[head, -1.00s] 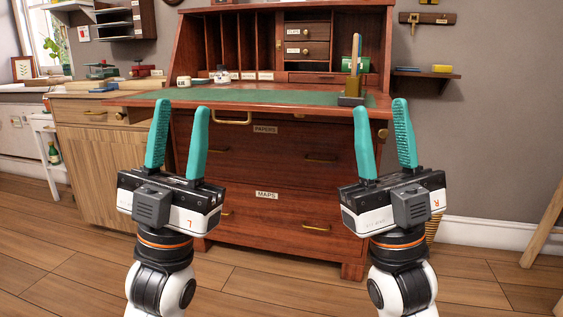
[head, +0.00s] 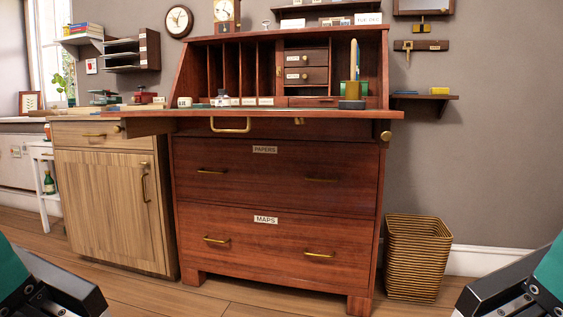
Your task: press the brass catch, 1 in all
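The wooden writing desk (head: 275,178) stands ahead with its leaf folded down, seen nearly edge-on. A small brass piece (head: 298,121) shows just under the leaf's front edge; it may be the catch, but it is too small to be sure. A brass pull handle (head: 231,125) hangs to its left, and a round brass knob (head: 386,135) is at the desk's right side. My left gripper (head: 40,290) is cut off at the lower left corner, and my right gripper (head: 515,290) at the lower right. Both are far from the desk; their fingertips are out of view.
Drawers labelled PAPERS (head: 265,150) and MAPS (head: 266,219) are closed. A wicker basket (head: 416,258) stands right of the desk, a light cabinet (head: 110,200) left. A small bottle and a brush holder (head: 352,92) sit on the leaf. The floor in front is clear.

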